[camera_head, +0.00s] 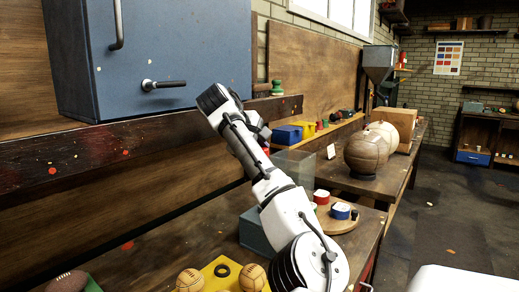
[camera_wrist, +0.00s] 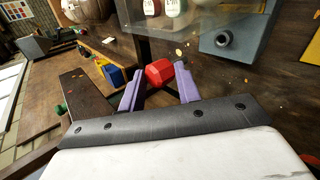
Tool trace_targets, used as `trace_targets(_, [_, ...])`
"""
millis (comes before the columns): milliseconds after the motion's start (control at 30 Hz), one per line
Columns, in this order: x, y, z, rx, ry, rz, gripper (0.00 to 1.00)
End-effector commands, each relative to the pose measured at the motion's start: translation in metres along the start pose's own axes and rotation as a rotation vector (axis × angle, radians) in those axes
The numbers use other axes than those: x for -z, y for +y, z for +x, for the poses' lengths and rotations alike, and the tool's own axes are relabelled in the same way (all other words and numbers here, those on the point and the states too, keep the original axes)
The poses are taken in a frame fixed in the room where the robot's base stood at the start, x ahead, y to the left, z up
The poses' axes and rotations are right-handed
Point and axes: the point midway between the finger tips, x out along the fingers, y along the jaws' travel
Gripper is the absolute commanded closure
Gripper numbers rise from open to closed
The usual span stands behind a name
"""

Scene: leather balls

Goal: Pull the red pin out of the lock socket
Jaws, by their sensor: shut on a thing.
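My gripper (camera_wrist: 160,82) has purple fingers, seen in the wrist view. They are shut on a red pin (camera_wrist: 158,71), whose faceted red head shows between them. The rest of the pin is hidden. A grey-blue block (camera_wrist: 245,25) with a dark round socket opening (camera_wrist: 223,39) lies to the upper right, apart from the pin. This block also shows in the head view (camera_head: 254,234) on the bench, partly behind my arm. My arm largely hides the gripper in the head view.
A clear box (camera_head: 296,168) stands beside the block. Brown (camera_head: 366,152) and pale (camera_head: 383,134) leather balls sit farther along the bench. A round board (camera_head: 337,224) carries red and blue-banded pots. A blue cabinet (camera_head: 165,60) hangs above at left.

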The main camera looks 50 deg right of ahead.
Motion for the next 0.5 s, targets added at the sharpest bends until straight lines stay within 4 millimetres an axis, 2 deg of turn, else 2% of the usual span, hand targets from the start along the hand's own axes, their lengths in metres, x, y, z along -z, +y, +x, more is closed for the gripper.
trace_targets(500, [0.002,-0.014,0.013,0.000,0.001,0.000,0.87])
